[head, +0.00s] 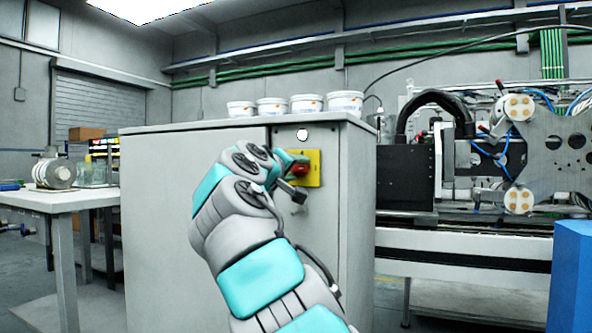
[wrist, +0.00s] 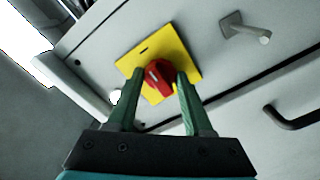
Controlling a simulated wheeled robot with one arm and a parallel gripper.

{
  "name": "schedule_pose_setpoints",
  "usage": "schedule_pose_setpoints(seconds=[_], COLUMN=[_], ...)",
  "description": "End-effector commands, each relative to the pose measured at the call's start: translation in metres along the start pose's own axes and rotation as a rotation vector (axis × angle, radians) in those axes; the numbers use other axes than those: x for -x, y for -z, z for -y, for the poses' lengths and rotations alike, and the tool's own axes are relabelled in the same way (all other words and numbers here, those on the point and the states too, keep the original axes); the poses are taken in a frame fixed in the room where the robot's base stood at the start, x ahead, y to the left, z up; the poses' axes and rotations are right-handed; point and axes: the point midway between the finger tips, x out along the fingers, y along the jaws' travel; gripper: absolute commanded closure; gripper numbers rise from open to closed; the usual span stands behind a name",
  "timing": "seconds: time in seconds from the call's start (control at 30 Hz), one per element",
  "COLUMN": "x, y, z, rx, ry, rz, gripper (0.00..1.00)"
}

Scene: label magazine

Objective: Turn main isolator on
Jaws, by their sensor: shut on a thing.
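The main isolator is a red rotary knob (wrist: 157,79) on a yellow plate (wrist: 184,62), fixed to the front of a grey cabinet. In the head view the yellow plate (head: 314,168) shows near the cabinet's upper right, with the red knob (head: 300,170) partly hidden by my gripper. My gripper (wrist: 156,88) has its two green fingers on either side of the red knob, shut on it. In the head view my gripper (head: 287,161) reaches the knob from the left. The knob has a pale mark on its face.
A grey metal handle (head: 292,192) juts out just below the plate; it also shows in the wrist view (wrist: 245,29). Several white tubs (head: 272,106) stand on the cabinet (head: 180,220). Machinery (head: 470,150) stands to the right, a white table (head: 60,198) to the left.

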Motion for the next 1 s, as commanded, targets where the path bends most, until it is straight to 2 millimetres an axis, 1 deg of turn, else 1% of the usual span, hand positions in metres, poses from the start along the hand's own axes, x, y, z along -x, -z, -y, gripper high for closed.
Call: schedule_pose_setpoints(seconds=[0.03, 0.27, 0.3, 0.53, 0.67, 0.87, 1.0], x=[-0.002, -0.001, -0.001, 0.000, 0.005, 0.026, 0.044], y=[-0.002, -0.001, -0.001, -0.001, 0.000, -0.001, 0.001], z=[0.002, 0.001, 0.001, 0.001, 0.000, -0.001, -0.001], rx=[0.000, 0.001, 0.001, 0.001, 0.001, 0.002, 0.002], ry=[0.003, 0.002, 0.001, 0.001, 0.000, -0.003, -0.002], rz=[0.006, 0.003, 0.002, 0.001, -0.001, 0.000, -0.002], gripper=[0.46, 0.20, 0.19, 0.19, 0.19, 0.19, 0.19])
